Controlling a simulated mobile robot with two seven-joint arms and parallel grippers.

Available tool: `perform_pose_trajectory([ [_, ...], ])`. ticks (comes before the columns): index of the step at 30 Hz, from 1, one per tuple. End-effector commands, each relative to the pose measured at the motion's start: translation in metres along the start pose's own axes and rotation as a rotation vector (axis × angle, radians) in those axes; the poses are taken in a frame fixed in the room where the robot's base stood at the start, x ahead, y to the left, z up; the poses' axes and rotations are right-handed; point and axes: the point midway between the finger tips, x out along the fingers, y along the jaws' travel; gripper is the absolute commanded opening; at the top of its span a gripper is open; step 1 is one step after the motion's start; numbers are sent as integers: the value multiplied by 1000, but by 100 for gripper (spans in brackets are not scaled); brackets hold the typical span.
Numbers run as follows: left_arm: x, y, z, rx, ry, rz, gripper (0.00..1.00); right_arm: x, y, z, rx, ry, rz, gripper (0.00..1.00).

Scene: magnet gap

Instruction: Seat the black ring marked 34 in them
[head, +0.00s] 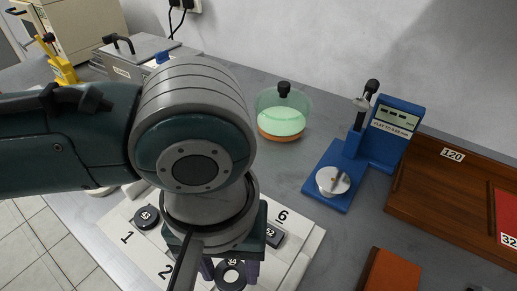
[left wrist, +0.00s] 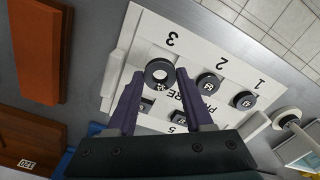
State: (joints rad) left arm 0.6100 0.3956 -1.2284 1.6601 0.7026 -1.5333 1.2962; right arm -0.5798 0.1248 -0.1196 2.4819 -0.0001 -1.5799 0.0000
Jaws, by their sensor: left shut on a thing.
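My left gripper (left wrist: 160,72) is shut on a black ring (left wrist: 149,69), with one purple finger on each side of it. The ring has a small white label that looks like 34, though it is hard to read. In the head view the ring (head: 231,287) shows at the bottom edge below my left gripper (head: 231,271), partly hidden by the arm. It is over the white numbered board (left wrist: 145,30), near the figure 3; I cannot tell whether it touches the board. My right gripper is not in view.
Other labelled black pieces (left wrist: 209,84) lie on the board. A blue gauge stand (head: 385,140) with a round platform (head: 333,181) stands right of it. A lidded glass bowl (head: 283,112) is behind. A brown wooden board (head: 440,190) and orange-brown block (head: 392,272) are at right.

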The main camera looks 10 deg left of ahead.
Motion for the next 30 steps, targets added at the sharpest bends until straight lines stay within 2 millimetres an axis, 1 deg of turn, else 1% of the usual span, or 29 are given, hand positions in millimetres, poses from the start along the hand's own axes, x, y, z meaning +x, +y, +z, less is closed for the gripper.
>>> perform_pose_trajectory([
  [1, 8, 0, 0, 0, 0, 1, 0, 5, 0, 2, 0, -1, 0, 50],
  [3, 14, 0, 0, 0, 0, 0, 0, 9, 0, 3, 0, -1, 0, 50],
  [12, 34, 0, 0, 0, 0, 0, 0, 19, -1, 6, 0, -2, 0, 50],
  [18, 38, 0, 0, 1, 1, 0, 0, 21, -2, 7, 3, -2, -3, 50],
  [30, 38, 0, 0, 1, 0, 0, 0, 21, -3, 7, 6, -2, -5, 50],
])
